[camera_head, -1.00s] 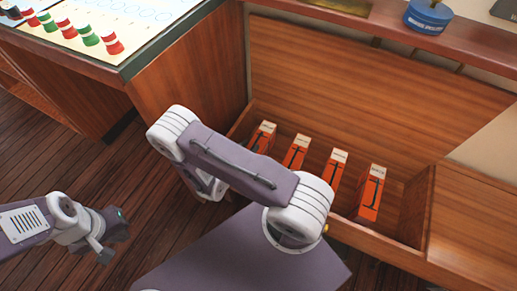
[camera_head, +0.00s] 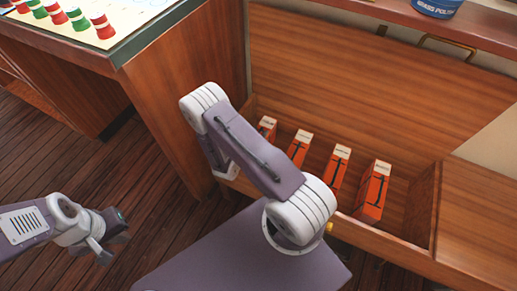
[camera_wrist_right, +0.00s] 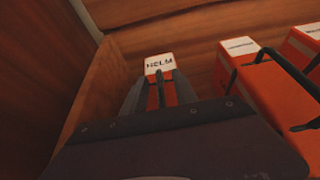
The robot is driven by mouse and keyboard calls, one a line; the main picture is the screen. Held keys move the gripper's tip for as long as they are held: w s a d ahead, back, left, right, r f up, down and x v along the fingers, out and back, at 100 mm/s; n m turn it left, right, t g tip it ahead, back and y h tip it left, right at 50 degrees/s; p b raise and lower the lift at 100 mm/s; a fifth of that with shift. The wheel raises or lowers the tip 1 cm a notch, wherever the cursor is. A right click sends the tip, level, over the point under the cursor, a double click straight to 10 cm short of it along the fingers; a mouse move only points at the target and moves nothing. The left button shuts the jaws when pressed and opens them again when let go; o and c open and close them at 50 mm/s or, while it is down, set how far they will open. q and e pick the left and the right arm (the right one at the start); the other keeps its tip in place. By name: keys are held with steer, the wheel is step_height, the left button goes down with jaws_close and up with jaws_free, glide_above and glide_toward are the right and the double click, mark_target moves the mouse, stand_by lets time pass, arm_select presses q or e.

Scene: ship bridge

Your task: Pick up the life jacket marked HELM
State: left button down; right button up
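The life jacket marked HELM (camera_wrist_right: 160,64) is an orange block with a white top label and a black strap. In the right wrist view it stands upright by the bin's left wall. In the head view the leftmost jacket (camera_head: 267,125) is partly hidden by my right arm. My right gripper (camera_wrist_right: 159,82) has its two dark fingers apart, one on each side of the HELM jacket's strap and front; whether they touch it is unclear. In the head view that gripper is hidden behind my arm. My left gripper (camera_head: 112,237) is open and empty above the floor.
Several orange jackets stand in a row in the wooden bin, including a middle one (camera_head: 338,165) and a right one (camera_head: 373,190). The bin's right wall (camera_head: 422,205) is clear. A chart table (camera_head: 140,50) is at upper left. A blue tin (camera_head: 437,7) stands on the shelf above.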

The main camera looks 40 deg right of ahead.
jaws_close()
steer(key=shift+r, duration=0.1)
stand_by(1.2)
